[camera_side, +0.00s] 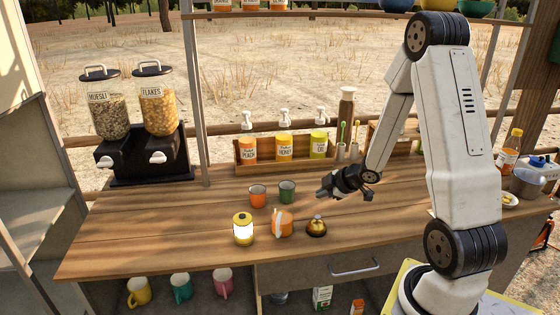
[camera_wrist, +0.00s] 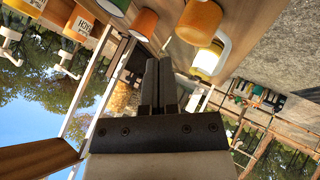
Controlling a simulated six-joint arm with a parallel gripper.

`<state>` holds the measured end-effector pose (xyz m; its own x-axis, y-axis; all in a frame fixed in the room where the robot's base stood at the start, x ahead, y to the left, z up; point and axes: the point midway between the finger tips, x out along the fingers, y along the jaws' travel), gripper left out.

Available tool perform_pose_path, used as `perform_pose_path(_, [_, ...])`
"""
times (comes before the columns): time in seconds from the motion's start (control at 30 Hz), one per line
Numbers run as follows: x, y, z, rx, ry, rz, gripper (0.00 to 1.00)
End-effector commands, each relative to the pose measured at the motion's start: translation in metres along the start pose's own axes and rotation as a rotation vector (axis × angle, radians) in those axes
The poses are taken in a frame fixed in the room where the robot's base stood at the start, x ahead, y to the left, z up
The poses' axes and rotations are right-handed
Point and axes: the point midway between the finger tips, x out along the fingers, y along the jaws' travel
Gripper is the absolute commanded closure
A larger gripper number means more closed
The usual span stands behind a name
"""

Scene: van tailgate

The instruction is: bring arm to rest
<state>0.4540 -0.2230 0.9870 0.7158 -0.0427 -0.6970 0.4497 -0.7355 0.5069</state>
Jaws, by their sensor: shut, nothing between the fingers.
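My white arm reaches over the wooden counter (camera_side: 150,227) from the right in the side view. My gripper (camera_side: 322,192) is above the counter, right of the green cup (camera_side: 287,191) and behind the brass bell (camera_side: 316,226). In the wrist view my gripper (camera_wrist: 159,62) shows its two dark fingers together, with nothing between them. The wrist view is tilted, with cups and the lantern (camera_wrist: 210,57) at its top.
An orange cup (camera_side: 258,195), an orange lidded pot (camera_side: 282,223) and a yellow lantern (camera_side: 243,229) stand nearby. Pump bottles (camera_side: 284,147) stand in a rack behind. Two cereal dispensers (camera_side: 130,152) stand at left. The counter's front left is clear.

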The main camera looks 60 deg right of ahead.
Motion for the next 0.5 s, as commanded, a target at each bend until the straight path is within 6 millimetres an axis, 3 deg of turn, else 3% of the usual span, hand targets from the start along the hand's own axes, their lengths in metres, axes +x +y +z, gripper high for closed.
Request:
perform_pose_path(0.27, [0.0, 0.0, -0.002, 0.003, -0.004, -0.001, 1.0])
perform_pose_path(0.5, [0.0, -0.005, -0.021, 0.062, -0.065, -0.004, 1.0])
